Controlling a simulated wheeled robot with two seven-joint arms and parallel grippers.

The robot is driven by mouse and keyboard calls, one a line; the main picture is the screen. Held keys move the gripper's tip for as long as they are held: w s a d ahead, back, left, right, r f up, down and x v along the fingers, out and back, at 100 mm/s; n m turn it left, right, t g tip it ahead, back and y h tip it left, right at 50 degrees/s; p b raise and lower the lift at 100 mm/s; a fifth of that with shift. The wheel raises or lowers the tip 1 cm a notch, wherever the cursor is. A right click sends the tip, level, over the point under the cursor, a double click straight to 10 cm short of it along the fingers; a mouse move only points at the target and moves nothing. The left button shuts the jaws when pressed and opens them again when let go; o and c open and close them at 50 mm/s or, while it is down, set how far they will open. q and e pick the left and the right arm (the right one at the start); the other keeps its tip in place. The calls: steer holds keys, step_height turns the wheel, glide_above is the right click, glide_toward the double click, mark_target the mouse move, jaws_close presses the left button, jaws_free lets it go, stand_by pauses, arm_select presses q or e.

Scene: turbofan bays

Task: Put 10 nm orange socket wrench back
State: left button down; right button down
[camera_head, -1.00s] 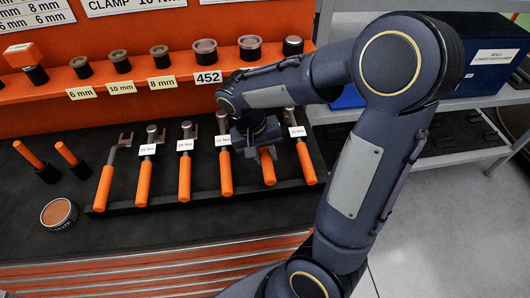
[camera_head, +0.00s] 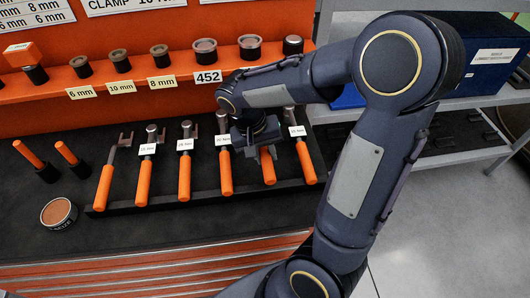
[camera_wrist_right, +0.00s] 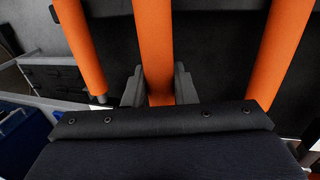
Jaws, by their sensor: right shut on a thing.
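A row of orange-handled wrenches lies in a black rack (camera_head: 130,208) on the dark worktop. My right gripper (camera_head: 262,152) is over the row, around the handle of the orange socket wrench (camera_head: 268,172), second from the right. In the right wrist view the gripper's two fingers (camera_wrist_right: 160,90) stand on either side of that wrench's handle (camera_wrist_right: 156,45), shut on it. Orange handles lie close on both sides. The head of the held wrench is hidden behind my gripper. The held wrench lies in line with its neighbours. My left gripper is not in view.
An orange shelf (camera_head: 130,75) with several round sockets and size labels runs behind the rack. Two short orange-handled tools (camera_head: 70,157) stand at the left, near a round tin (camera_head: 59,213). A grey shelf unit with a blue box (camera_head: 480,50) stands at the right.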

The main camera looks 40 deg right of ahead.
steer(key=shift+f+b, duration=1.15)
steer(key=shift+f, duration=0.15)
stand_by(0.5)
steer(key=c, duration=1.1)
jaws_free()
steer(key=v, duration=0.8)
steer(key=shift+f, duration=0.1)
steer(key=shift+s+y, duration=0.3)
steer(key=shift+s, duration=0.1)
steer(key=s+t+y, duration=0.1)
steer(key=s, duration=0.1)
steer(key=s+a+n+y, duration=0.1)
steer(key=s, duration=0.1)
steer(key=s+a+n+t+y, duration=0.1)
steer(key=s, duration=0.1)
steer(key=shift+s+a+t, duration=0.1)
steer(key=shift+s+t, duration=0.1)
steer(key=shift+t, duration=0.1)
steer(key=s+a+n+t+y, duration=0.2)
steer(key=s+a+t, duration=0.2)
steer(key=s+a, duration=0.1)
steer(key=shift+s+f+y, duration=0.2)
steer(key=shift+s+y, duration=0.05)
steer(key=shift+y, duration=0.15)
